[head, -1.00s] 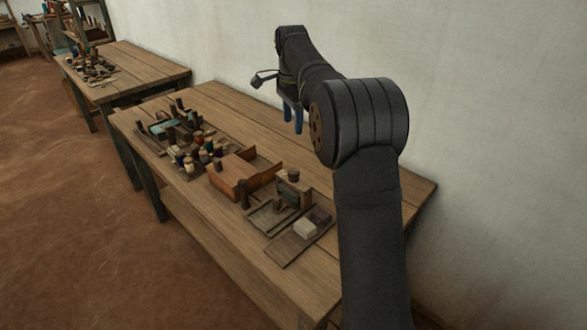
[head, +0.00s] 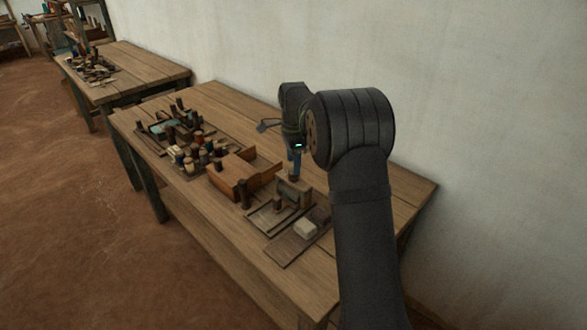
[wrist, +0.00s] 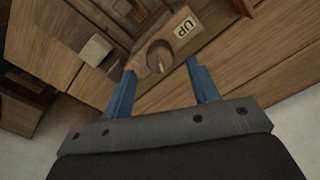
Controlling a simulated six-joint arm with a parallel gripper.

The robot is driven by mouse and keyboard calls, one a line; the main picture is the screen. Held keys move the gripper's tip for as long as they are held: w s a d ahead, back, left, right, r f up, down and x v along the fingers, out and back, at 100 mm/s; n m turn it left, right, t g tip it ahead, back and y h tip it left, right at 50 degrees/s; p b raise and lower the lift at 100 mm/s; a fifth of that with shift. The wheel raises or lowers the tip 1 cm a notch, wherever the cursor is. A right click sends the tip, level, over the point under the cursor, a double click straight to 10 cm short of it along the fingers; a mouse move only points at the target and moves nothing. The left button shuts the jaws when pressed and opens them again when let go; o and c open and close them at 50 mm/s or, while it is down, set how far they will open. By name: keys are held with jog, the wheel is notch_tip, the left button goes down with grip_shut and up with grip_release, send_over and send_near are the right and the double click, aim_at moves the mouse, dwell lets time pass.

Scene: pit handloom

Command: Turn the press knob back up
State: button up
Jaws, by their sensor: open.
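The press knob (wrist: 158,55) is a round dark brown knob on a wooden block, seen from above in the wrist view. A small pale mark shows on its side nearer my gripper. A pale label (wrist: 186,27) reading "UP" is on the block beside it, up and to the right. My gripper (wrist: 161,67) is open, its two blue fingers on either side of the knob in the picture; I cannot tell whether they touch it. In the head view my gripper (head: 294,165) points down over the small wooden press (head: 291,191).
A wooden box (head: 233,178) stands just left of the press. Trays with spools (head: 190,160) and small tools lie farther left. A pale block (head: 305,228) sits on a board in front.

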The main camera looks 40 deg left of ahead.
jog(key=shift+f, duration=1.65)
jog(key=c, duration=1)
